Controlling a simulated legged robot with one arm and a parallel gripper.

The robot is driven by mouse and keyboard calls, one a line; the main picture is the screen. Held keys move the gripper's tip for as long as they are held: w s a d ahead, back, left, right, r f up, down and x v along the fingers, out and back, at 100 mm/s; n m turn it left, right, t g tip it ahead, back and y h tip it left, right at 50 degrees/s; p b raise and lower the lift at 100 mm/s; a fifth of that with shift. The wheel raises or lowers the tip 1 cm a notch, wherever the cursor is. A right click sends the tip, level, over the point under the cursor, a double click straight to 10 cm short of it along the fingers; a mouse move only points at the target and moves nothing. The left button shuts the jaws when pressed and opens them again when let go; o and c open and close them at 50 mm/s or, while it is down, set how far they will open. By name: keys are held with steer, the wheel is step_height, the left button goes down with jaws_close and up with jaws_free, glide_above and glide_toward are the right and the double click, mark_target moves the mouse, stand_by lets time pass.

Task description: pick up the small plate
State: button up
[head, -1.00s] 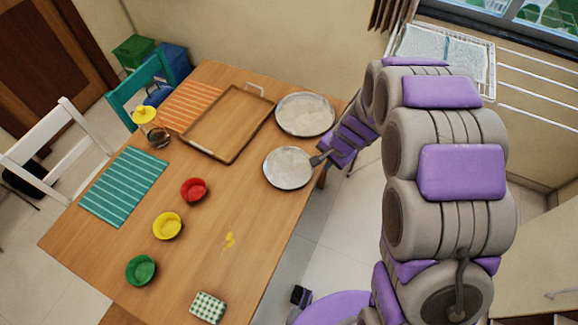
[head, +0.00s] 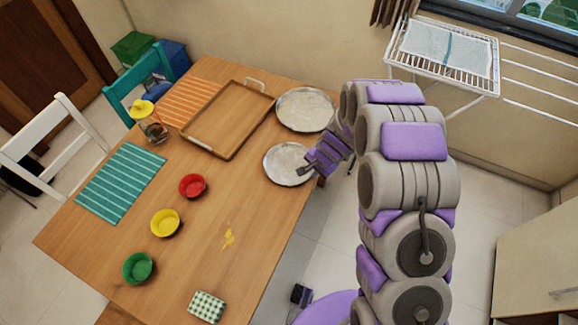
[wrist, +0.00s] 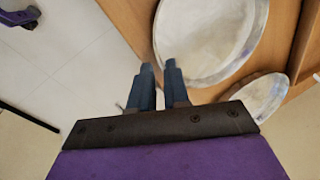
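The small plate (head: 286,162) is round, shallow and pale metallic. It lies on the right edge of the wooden table, nearer than a larger similar plate (head: 306,109). My gripper (head: 302,172) is at the small plate's right rim in the head view; contact cannot be told there. In the wrist view, the two fingers of my gripper (wrist: 159,66) stand apart with a narrow gap and floor showing between them. The plate nearest them, apparently the small plate (wrist: 210,35), has its rim beside the right fingertip. The other plate (wrist: 252,98) is partly hidden at the lower right.
A wooden tray (head: 228,122) lies left of the plates. Red (head: 192,186), yellow (head: 165,223) and green (head: 137,268) bowls stand on the table (head: 255,215), with clear wood between them and the small plate. A drying rack (head: 440,52) stands behind my arm.

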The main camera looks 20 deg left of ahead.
mark_target(309, 177)
steer(key=b+x, duration=0.1)
steer(key=x, duration=0.4)
steer(key=shift+s+f+b, duration=0.15)
steer(key=shift+b, duration=0.2)
jaws_close()
